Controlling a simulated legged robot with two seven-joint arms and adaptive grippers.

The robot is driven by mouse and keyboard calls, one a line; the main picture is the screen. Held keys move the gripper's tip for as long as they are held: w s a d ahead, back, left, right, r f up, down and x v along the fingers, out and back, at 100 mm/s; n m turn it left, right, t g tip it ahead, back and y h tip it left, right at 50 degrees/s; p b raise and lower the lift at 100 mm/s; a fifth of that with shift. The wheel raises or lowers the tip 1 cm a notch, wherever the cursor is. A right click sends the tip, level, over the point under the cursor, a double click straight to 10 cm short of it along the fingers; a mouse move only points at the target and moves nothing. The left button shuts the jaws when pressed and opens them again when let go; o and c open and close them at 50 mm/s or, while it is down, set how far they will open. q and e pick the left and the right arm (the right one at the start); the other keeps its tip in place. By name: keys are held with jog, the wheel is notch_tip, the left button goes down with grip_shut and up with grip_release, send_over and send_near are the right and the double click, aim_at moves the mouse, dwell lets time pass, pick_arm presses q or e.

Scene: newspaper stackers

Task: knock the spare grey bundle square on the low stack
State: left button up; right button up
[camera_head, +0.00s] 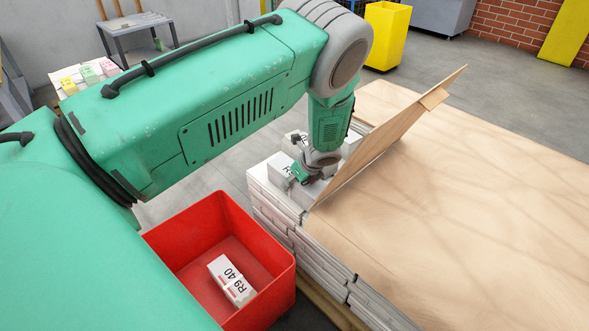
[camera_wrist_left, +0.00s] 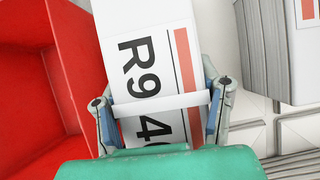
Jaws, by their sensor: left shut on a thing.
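My left gripper (camera_head: 303,178) is low over the near corner of the low stack (camera_head: 275,200), which is made of white bundles with grey edges. In the left wrist view its fingers are shut on the sides of a white bundle (camera_wrist_left: 150,30) marked R9, with a red stripe and a pale band. In the head view a white bundle (camera_head: 281,166) shows beside the gripper; I cannot tell whether it is the held one. The held bundle's underside is hidden. My right gripper is in neither view.
A red bin (camera_head: 213,203) with a bundle marked R9 40 (camera_head: 231,281) inside stands left of the stack. A tilted wooden board (camera_head: 390,140) rises just right of the gripper, beside a broad wooden sheet (camera_head: 480,200). A yellow bin (camera_head: 386,35) stands behind.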

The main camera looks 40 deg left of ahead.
aim_at(286, 165)
pick_arm(q)
jog(key=shift+d, duration=0.65)
jog(key=shift+d+p, duration=0.1)
jog(key=shift+p, duration=0.25)
dwell(0.9)
jog(key=shift+a, duration=0.2)
jog(key=shift+a, duration=0.4)
jog(key=shift+w+a, duration=0.15)
jog(key=shift+a, duration=1.1)
jog(key=shift+r, duration=0.1)
jog(key=shift+r+p, duration=2.75)
jog(key=shift+r, duration=0.3)
